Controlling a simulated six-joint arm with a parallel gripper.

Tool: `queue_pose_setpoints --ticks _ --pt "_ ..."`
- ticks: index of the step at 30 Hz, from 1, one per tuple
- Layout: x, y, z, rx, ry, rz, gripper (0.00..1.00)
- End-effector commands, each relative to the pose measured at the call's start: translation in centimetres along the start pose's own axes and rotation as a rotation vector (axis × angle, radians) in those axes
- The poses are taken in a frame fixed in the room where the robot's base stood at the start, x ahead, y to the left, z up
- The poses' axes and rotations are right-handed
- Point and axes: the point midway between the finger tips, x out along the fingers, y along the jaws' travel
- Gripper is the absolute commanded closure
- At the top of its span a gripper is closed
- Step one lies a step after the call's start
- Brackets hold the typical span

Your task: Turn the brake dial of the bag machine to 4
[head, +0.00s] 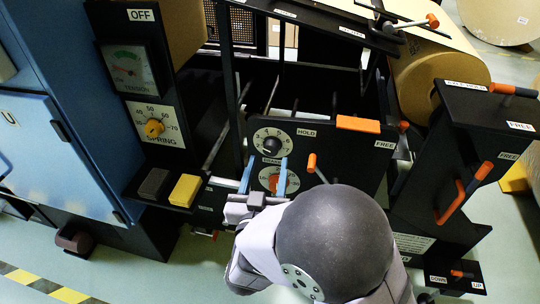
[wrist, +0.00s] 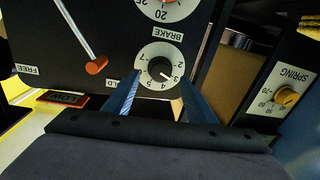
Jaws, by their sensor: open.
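The brake dial is a black knob (head: 271,145) on a white numbered plate, on the black front panel of the bag machine. In the wrist view the brake dial (wrist: 160,69) appears upside down beside its BRAKE label; its white mark seems to point near 3. My gripper (head: 269,160) is open, its two blue fingers in front of the panel just below the black knob in the head view. In the wrist view my gripper (wrist: 160,76) has a finger on either side of the brake dial, with nothing held. I cannot tell whether the fingers touch the plate.
A dial with an orange-red knob (head: 273,183) sits below, partly behind the fingers. An orange-tipped lever (head: 312,163) stands close right. The SPRING dial (head: 154,128) and a yellow block (head: 186,190) are to the left. Orange handles (head: 466,192) stick out at right.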

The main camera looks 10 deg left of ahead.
Motion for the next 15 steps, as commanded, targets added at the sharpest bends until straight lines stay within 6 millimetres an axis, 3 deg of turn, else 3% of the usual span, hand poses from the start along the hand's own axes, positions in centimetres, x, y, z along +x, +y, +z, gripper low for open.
queue_pose_setpoints --ticks 6,15 --pt "2.9 0.0 0.1 0.001 -0.001 0.002 0.49" --pt "4.5 0.0 0.0 0.0 -0.001 -0.001 0.49"
